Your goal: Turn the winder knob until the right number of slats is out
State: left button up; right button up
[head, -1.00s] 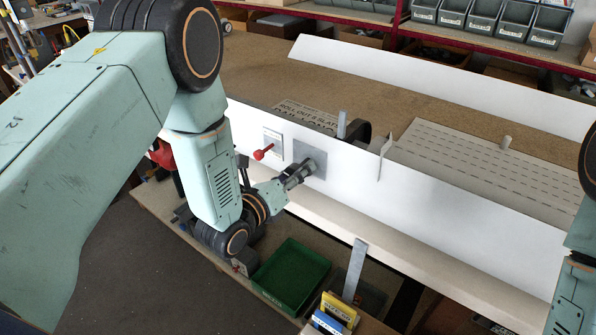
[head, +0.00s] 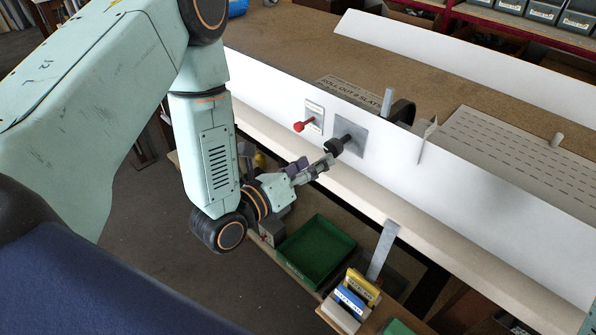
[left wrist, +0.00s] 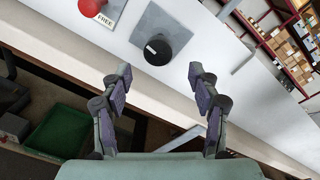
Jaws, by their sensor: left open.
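The black winder knob (head: 340,143) sits on a grey square plate (head: 357,131) on the white upright board. In the left wrist view the knob (left wrist: 158,50) lies ahead, between and beyond my fingertips. My left gripper (head: 324,163) is open and empty, just in front of and below the knob, apart from it. Its two spread fingers also show in the left wrist view (left wrist: 160,80). Behind the board lies a pale slatted sheet (head: 500,140) with rows of dark slots. A sign (head: 352,91) about rolling out slats is partly hidden by the board. My right gripper is out of view.
A red-knobbed lever (head: 300,126) is left of the winder plate, close to my gripper; its label shows FREE in the left wrist view. Below are a green tray (head: 318,250), a grey upright strip (head: 383,250) and small boxes (head: 352,295).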

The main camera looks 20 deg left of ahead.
pick_arm(q)
jog(key=shift+v, duration=2.05)
jog(key=shift+w+f, duration=0.15)
jog(key=shift+w, duration=0.05)
